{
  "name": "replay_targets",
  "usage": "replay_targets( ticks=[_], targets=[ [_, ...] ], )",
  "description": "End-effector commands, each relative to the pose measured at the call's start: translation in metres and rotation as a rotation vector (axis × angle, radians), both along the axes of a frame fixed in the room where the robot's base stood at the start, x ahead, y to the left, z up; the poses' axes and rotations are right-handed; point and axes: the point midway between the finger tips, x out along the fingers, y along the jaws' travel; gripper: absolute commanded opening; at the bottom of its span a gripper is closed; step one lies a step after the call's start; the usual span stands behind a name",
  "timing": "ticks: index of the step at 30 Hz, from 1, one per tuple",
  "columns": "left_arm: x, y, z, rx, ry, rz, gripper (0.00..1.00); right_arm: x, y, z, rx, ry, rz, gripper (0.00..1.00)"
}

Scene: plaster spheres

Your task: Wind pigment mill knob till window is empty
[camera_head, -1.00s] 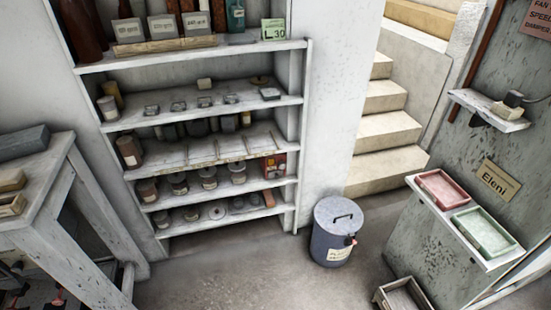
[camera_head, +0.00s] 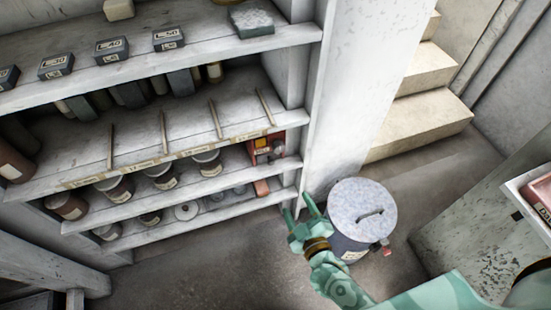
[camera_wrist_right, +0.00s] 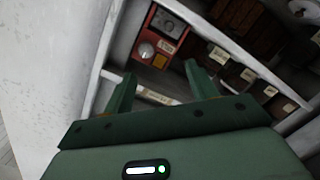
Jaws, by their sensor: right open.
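A small red box (camera_head: 264,158), which looks like the pigment mill, stands at the right end of a lower shelf. In the right wrist view the red box (camera_wrist_right: 179,58) shows a pale round knob (camera_wrist_right: 146,50), a dark grey panel (camera_wrist_right: 168,23) and a yellow-orange square (camera_wrist_right: 161,62). I cannot tell which of these is the window or how full it is. My right gripper (camera_head: 298,205) is open and empty, in front of the shelf post, below and right of the box. In the wrist view its fingers (camera_wrist_right: 160,74) point toward the box, apart from it. My left gripper is out of view.
A lidded grey bin (camera_head: 362,208) stands right beside my right gripper. The shelf unit's upright post (camera_head: 312,110) is close to it. Several jars (camera_head: 160,178) line the lower shelves. Steps (camera_head: 425,120) rise behind. Floor left of the gripper is clear.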

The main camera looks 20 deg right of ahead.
Motion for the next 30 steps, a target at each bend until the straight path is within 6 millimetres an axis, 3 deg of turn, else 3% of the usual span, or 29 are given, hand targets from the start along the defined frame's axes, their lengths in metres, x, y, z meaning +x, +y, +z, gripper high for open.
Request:
replay_targets(
  ticks=[1,6,14,24,30],
  targets=[
    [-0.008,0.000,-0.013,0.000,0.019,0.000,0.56,0.008,-0.001,-0.003,-0.016,-0.043,-0.019,0.57],
    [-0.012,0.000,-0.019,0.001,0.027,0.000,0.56,0.028,-0.005,0.018,-0.051,-0.118,-0.053,0.57],
    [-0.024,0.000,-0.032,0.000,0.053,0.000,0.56,0.081,-0.006,0.016,-0.052,-0.118,-0.053,0.57],
    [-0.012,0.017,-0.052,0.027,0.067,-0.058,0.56,0.159,-0.007,0.015,-0.052,-0.115,-0.052,0.57],
    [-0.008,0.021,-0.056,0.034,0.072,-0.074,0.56,0.180,-0.008,0.017,-0.053,-0.115,-0.052,0.57]
  ],
)
